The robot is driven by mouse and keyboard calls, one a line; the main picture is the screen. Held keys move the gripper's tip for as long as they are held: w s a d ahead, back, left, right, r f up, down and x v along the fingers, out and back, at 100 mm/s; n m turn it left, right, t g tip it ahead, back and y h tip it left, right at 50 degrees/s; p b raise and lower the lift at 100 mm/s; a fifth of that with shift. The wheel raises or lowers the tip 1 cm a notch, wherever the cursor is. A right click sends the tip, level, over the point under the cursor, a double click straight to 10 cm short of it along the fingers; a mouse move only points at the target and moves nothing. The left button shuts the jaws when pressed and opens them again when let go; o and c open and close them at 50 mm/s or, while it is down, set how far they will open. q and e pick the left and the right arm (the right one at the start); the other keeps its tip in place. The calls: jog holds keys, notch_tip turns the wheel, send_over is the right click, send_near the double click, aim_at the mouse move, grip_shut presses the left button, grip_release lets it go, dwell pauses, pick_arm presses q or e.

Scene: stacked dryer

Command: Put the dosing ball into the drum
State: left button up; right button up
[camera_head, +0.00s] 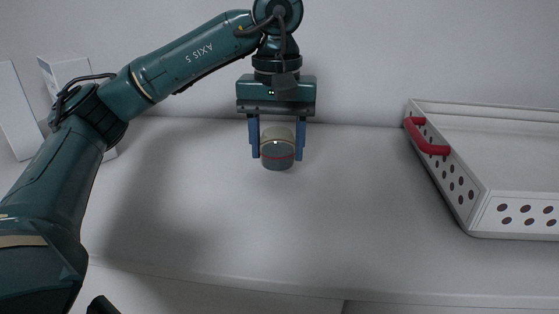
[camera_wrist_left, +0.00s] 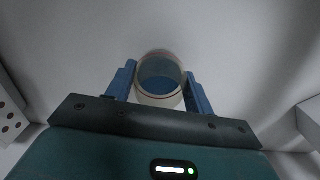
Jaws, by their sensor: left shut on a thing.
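The dosing ball (camera_head: 277,151) is a small rounded thing with a pale top, a grey lower part and a red line around it. My left gripper (camera_head: 277,154) points down over the white surface, with its blue fingers on either side of the ball, shut on it. In the left wrist view the ball (camera_wrist_left: 160,78) shows a round opening with a bluish inside, between the two blue fingers (camera_wrist_left: 160,92). Whether the ball touches the surface I cannot tell. No drum shows in either view. My right gripper is not in view.
A white crate (camera_head: 474,190) with round holes and a red handle (camera_head: 427,137) stands at the right. White boxes (camera_head: 66,72) stand at the far left behind my arm. The white surface (camera_head: 340,220) is clear between them, with its front edge near the bottom.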

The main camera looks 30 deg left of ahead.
aim_at(278, 159)
pick_arm(q)
jog(key=shift+f+b, duration=0.35)
jog(key=shift+f, duration=1.2)
jog(key=o, duration=1)
jog(key=shift+r, duration=0.1)
